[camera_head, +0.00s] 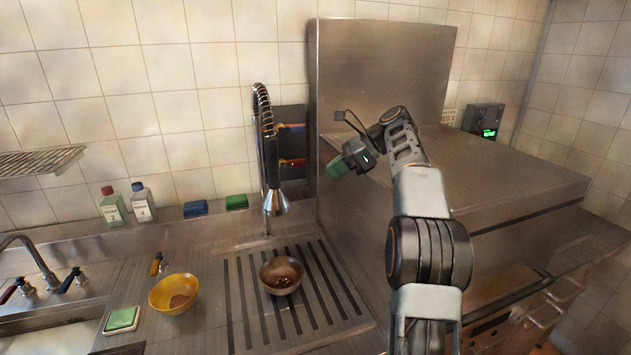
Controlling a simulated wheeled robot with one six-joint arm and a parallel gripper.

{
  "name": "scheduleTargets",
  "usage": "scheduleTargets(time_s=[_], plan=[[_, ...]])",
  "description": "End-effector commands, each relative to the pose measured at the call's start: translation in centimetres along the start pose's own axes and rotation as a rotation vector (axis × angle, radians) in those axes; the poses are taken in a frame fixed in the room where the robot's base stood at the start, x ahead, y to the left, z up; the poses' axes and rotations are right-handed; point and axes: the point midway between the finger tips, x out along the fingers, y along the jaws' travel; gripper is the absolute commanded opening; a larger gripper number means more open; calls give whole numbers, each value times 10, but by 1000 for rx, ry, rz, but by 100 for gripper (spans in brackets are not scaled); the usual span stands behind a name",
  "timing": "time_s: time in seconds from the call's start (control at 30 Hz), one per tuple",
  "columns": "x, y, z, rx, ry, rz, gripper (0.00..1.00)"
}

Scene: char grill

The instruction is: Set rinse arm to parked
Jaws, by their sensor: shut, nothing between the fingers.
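The rinse arm (270,155) stands at the back of the counter, left of the big steel machine. It has a coiled spring at its top and a dark hose section. Its flared metal spray head (276,204) hangs down over the back of the slotted drain area. My gripper (337,168) is in front of the steel machine, right of the rinse arm and higher than the spray head. It is shut and empty, with a visible gap between it and the rinse arm in the picture. Its fingertips are small and hard to make out.
A brown bowl (281,276) sits on the slotted drain, with a yellow bowl (173,294) to its left. Two bottles (113,206) and two sponges (237,202) stand along the wall. The steel machine (385,75) fills the right. A sink tap (35,262) is at far left.

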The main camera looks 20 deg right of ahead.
Motion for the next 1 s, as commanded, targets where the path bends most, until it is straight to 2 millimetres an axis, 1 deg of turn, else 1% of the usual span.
scheduleTargets(time_s=[0.03,0.3,0.5,0.6,0.8,1.0], plan=[[9,1,-1,-1,0,4,0],[59,1,0,0,1,4,0],[93,1,0,-1,1,4,0],[106,1,5,-1,1,3,0],[122,0,9,0,1,2,0],[128,0,10,0,1,0,0]])
